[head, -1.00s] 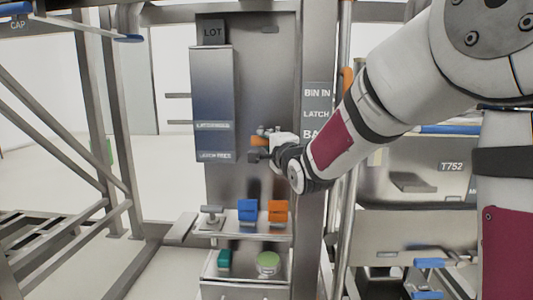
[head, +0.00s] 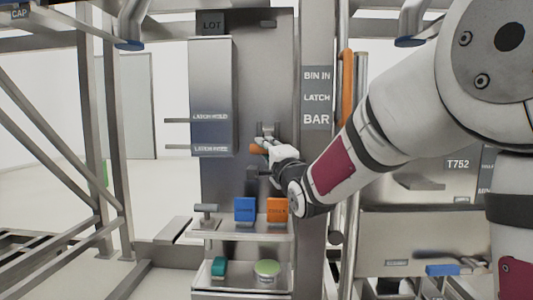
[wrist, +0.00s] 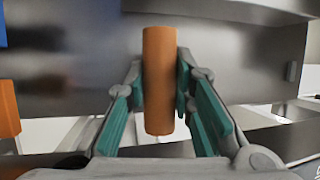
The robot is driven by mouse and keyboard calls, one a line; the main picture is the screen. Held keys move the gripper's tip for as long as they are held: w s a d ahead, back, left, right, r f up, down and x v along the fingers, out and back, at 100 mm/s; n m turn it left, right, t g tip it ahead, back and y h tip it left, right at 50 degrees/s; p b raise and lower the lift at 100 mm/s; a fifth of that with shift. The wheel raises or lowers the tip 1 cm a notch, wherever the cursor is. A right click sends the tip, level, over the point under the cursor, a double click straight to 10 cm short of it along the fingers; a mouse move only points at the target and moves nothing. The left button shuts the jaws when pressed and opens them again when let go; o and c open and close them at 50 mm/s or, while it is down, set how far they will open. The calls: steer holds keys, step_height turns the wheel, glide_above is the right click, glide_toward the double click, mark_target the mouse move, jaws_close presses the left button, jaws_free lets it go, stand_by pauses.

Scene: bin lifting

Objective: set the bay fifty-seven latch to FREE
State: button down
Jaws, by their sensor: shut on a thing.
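In the head view an orange latch handle (head: 257,149) sticks out in front of the grey metal panel, below a small grey bracket (head: 268,130). My gripper (head: 268,151) is at this handle, reaching in from the right. In the wrist view the orange cylinder (wrist: 159,80) stands upright between the teal-padded fingers of my gripper (wrist: 160,95), which is shut on it. A box left of the handle carries a LATCH HOLD label (head: 210,116) and a lower label (head: 212,149), apparently LATCH FREE. The latch's pivot is partly hidden by my gripper.
A shelf (head: 225,231) below holds a grey T-shaped piece (head: 207,214), a blue block (head: 244,209) and an orange block (head: 277,209). A lower shelf has a teal piece (head: 219,267) and a green-topped round thing (head: 267,269). A post (head: 317,150) stands right of the panel.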

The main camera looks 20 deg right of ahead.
steer(key=shift+w+f+b, duration=0.15)
steer(key=shift+f+b, duration=0.3)
steer(key=shift+f, duration=0.2)
steer(key=shift+d+f, duration=0.1)
steer(key=shift+f, duration=0.05)
steer(key=c, duration=1.4)
jaws_free()
steer(key=shift+w, duration=0.15)
steer(key=shift+o, duration=0.2)
steer(key=shift+s, duration=0.4)
steer(key=v, duration=1.1)
steer(key=shift+s, duration=0.15)
